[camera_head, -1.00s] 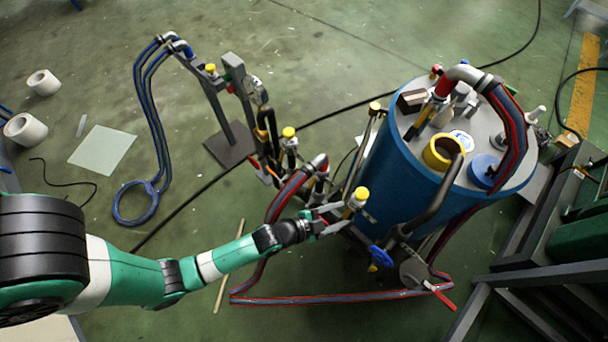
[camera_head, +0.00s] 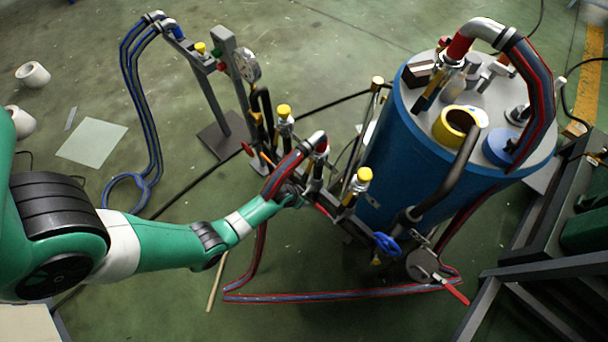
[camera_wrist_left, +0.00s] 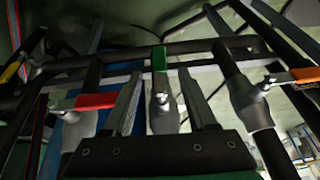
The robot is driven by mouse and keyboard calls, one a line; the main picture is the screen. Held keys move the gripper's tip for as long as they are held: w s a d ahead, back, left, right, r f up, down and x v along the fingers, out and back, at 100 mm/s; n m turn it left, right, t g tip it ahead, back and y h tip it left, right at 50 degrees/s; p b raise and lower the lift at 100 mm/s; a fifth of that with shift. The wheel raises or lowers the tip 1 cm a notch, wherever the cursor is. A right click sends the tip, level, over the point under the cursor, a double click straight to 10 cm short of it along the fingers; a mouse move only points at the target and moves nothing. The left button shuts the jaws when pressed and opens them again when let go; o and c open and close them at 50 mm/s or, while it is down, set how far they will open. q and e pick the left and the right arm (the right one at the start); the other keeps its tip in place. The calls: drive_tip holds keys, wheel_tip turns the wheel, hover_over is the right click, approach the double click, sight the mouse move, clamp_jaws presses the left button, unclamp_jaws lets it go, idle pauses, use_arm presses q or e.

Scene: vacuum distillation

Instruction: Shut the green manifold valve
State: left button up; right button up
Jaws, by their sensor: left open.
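The green manifold valve has a green lever handle (camera_wrist_left: 159,58) over a silver valve body (camera_wrist_left: 163,103), in the middle of the left wrist view. The handle points up in that picture, towards a dark crossbar. My left gripper (camera_wrist_left: 160,76) is open, with one finger on each side of the handle and body. Gaps show between the fingers and the valve. In the head view my left gripper (camera_head: 309,196) is at the manifold pipes beside the blue drum, and I cannot make out the green handle there. My right gripper is not in view.
A red valve handle (camera_wrist_left: 95,101) is left of my fingers and an orange one (camera_wrist_left: 300,75) right. The blue drum (camera_head: 400,150) stands to the right. Red-striped hose (camera_head: 330,295) loops below my arm. A gauge stand (camera_head: 228,90) is behind; open floor lies left.

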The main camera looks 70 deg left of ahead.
sight(304, 197)
use_arm(q)
drive_tip(key=b+x, duration=0.3)
drive_tip(key=x, duration=0.3)
drive_tip(key=shift+a+f+b, duration=0.1)
drive_tip(key=shift+f+b, duration=0.1)
drive_tip(key=shift+b, duration=0.2)
drive_tip(key=shift+w, duration=0.1)
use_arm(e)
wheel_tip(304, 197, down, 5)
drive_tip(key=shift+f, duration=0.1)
use_arm(q)
drive_tip(key=shift+r, duration=0.1)
drive_tip(key=shift+c, duration=0.3)
clamp_jaws()
